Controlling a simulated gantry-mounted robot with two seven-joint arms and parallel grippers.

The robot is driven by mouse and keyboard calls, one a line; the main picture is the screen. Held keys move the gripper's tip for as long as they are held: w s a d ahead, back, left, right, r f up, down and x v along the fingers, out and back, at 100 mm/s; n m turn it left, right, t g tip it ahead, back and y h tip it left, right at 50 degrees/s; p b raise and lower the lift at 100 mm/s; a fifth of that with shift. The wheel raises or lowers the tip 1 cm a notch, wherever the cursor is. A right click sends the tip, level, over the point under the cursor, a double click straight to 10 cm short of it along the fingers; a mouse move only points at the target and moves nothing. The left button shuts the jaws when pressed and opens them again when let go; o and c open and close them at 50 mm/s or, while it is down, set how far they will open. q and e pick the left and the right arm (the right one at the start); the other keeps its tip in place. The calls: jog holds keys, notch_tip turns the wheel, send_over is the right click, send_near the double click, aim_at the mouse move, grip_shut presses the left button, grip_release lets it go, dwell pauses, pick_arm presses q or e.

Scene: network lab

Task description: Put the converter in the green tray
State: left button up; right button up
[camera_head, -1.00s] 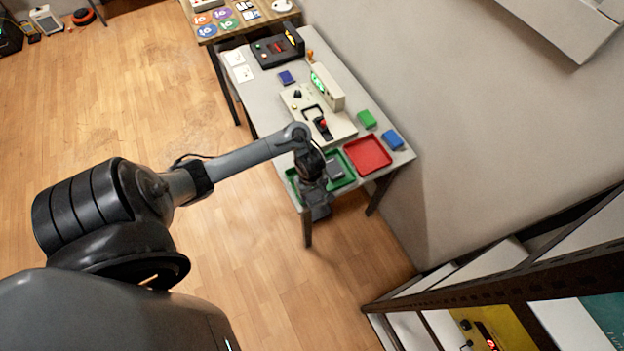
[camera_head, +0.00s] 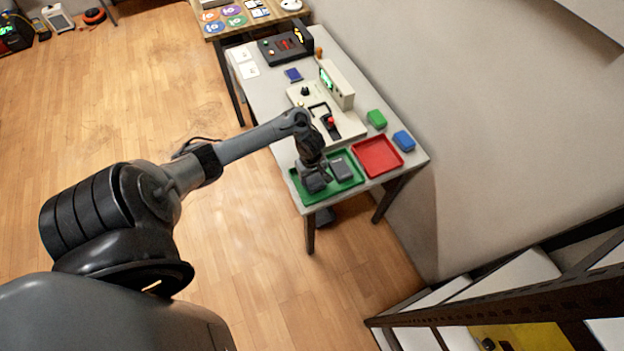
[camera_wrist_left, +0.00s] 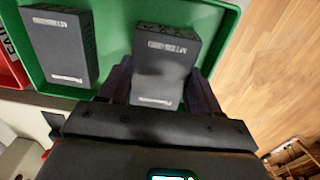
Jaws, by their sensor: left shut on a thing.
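The green tray (camera_head: 346,187) lies on the near end of the light table, and it fills much of the left wrist view (camera_wrist_left: 113,20). My left gripper (camera_head: 316,182) is over the tray's left part. In the left wrist view, its fingers (camera_wrist_left: 160,88) are shut on the converter (camera_wrist_left: 165,58), a dark grey box with a white label. The held converter is within the tray's outline; I cannot tell whether it touches the tray floor. A second, similar dark box (camera_wrist_left: 60,45) lies in the tray beside it, also seen in the head view (camera_head: 341,168). My right gripper is not in view.
A red tray (camera_head: 377,156) stands right of the green one. A beige device with a red knob (camera_head: 331,121) stands farther back. Table edges are close to the green tray.

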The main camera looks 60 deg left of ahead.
pick_arm(q)
jog(key=shift+f, duration=0.75)
jog(key=o, duration=1.6)
jog(key=shift+o, duration=0.2)
